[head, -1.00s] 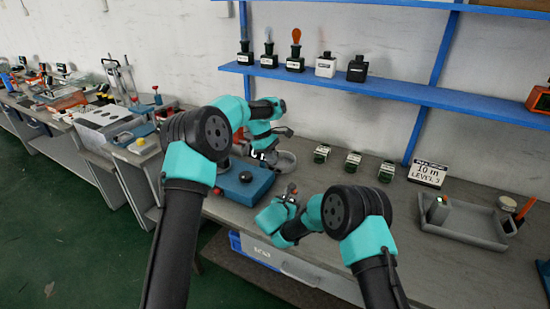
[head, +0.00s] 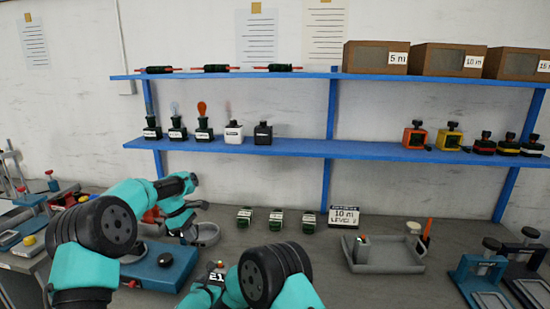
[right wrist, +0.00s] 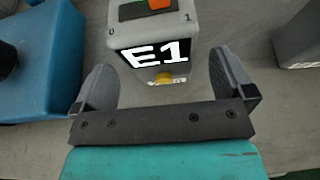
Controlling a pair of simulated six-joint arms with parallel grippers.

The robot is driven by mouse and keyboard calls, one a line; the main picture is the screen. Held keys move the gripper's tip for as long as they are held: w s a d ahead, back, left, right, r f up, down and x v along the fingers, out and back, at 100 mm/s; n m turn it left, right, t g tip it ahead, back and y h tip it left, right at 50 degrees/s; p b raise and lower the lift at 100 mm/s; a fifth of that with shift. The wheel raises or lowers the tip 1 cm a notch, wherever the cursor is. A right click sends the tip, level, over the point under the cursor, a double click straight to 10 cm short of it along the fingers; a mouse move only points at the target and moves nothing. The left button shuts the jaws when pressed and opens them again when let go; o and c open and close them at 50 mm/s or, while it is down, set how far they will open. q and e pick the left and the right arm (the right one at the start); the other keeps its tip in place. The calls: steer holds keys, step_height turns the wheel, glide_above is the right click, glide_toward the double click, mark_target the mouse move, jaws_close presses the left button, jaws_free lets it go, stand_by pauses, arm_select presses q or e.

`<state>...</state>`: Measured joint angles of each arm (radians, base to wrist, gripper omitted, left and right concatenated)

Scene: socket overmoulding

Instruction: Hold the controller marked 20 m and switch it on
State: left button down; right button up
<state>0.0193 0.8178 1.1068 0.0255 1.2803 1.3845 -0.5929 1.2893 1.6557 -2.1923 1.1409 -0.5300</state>
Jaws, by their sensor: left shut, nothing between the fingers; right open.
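The block also shows in the head view (head: 216,277), partly hidden by my right arm. My left gripper (head: 190,216) is shut and empty beside a grey round holder (head: 208,235).
A blue device (head: 160,268) stands left of the block. Several small green units (head: 244,216) and a 10 m sign (head: 343,216) stand behind. A grey tray (head: 385,265) is at right. Boxes marked 5 m (head: 375,58) and 10 m (head: 447,60) are on the top shelf.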

steer(key=v, duration=0.7)
steer(key=shift+s+r, duration=0.2)
steer(key=shift+s, duration=0.1)
